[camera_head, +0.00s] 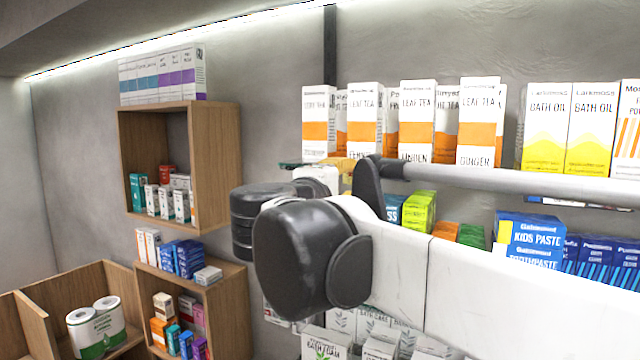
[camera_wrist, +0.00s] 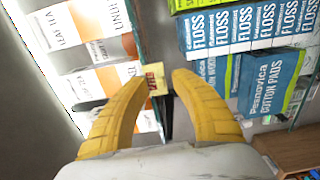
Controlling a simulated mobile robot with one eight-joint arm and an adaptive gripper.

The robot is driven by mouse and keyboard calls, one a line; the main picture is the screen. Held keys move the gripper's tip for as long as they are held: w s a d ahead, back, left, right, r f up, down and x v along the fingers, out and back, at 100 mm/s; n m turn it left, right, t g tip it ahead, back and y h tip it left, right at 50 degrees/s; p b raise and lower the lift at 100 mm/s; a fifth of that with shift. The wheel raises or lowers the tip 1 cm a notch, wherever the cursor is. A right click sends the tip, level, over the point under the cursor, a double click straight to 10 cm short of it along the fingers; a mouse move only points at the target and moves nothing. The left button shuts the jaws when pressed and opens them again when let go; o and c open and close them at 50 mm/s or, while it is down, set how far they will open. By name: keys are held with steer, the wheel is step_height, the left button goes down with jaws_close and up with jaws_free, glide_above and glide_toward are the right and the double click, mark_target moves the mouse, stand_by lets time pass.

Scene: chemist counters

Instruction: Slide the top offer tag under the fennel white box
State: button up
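The fennel box (camera_head: 365,122) is white with an orange band and stands on the top shelf among leaf tea boxes in the head view. In the wrist view, a small yellow offer tag (camera_wrist: 156,78) with red marks sits at the shelf's edge. My gripper (camera_wrist: 160,78) has its two yellow fingers apart, with the tag between their tips; the left tip is very near or touching it. In the head view my gripper (camera_head: 343,164) shows only as a yellow bit below the fennel box, mostly hidden by my arm.
Leaf tea boxes (camera_head: 417,120) stand beside the fennel box. Floss boxes (camera_wrist: 235,28) and a cotton pads box (camera_wrist: 270,82) fill the shelf below. Bath oil boxes (camera_head: 567,130) stand to the right. My arm covers much of the lower shelves.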

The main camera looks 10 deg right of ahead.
steer(key=v, duration=1.2)
